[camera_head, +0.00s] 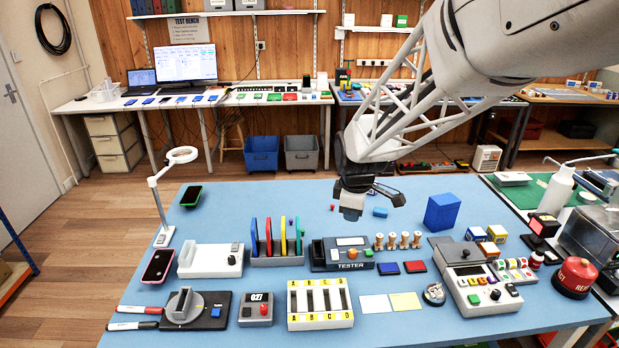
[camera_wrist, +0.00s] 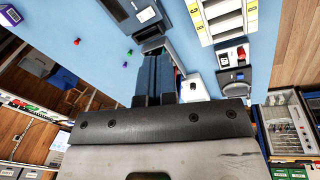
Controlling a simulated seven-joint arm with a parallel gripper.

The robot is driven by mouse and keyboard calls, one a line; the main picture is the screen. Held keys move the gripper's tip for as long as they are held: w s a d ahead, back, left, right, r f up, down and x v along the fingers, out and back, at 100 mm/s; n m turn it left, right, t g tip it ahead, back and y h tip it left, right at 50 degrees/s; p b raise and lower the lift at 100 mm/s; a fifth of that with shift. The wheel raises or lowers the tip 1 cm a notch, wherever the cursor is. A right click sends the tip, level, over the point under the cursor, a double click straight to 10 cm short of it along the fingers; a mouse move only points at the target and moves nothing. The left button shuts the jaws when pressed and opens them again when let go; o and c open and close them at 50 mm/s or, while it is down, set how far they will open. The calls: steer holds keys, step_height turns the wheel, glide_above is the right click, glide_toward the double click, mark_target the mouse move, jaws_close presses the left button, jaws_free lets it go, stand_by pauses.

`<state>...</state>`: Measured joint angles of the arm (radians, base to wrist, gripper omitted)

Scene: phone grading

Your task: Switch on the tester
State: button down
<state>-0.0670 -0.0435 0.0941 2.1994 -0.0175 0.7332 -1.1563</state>
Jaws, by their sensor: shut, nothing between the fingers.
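The tester (camera_head: 330,267) is a dark blue box marked TESTER on the blue table, with a pale display on top, an orange-red knob (camera_head: 353,254) and a small button at its right end. My gripper (camera_head: 351,214) hangs above the table, over the tester's far side in the head view, and is apart from it. Its fingers are closed and empty; they also show in the wrist view (camera_wrist: 155,58). A dark box with a pale panel at the top of the wrist view looks like the tester (camera_wrist: 128,14). Whether the tester is on I cannot tell.
A rack of coloured phones (camera_head: 277,261) stands left of the tester, and brass pegs (camera_head: 404,240) stand to its right. A lettered slotted box (camera_head: 320,320) lies in front. A blue block (camera_head: 442,212) stands at the back right. The table's back left is mostly clear.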

mark_target(335, 251)
steer(key=w+a+f+n, duration=0.1)
steer(key=w+f+n, duration=0.2)
steer(key=w+f, duration=0.2)
steer(key=shift+w+a+f+n, duration=0.3)
steer(key=shift+w+a+n, duration=0.1)
steer(key=shift+w, duration=0.85)
steer(key=shift+f, duration=0.15)
steer(key=shift+w+f, duration=0.3)
steer(key=shift+f, duration=1.95)
steer(key=shift+w+f, duration=0.35)
steer(key=shift+f, duration=1.95)
steer(key=shift+w+f, duration=0.3)
steer(key=shift+f, duration=1.95)
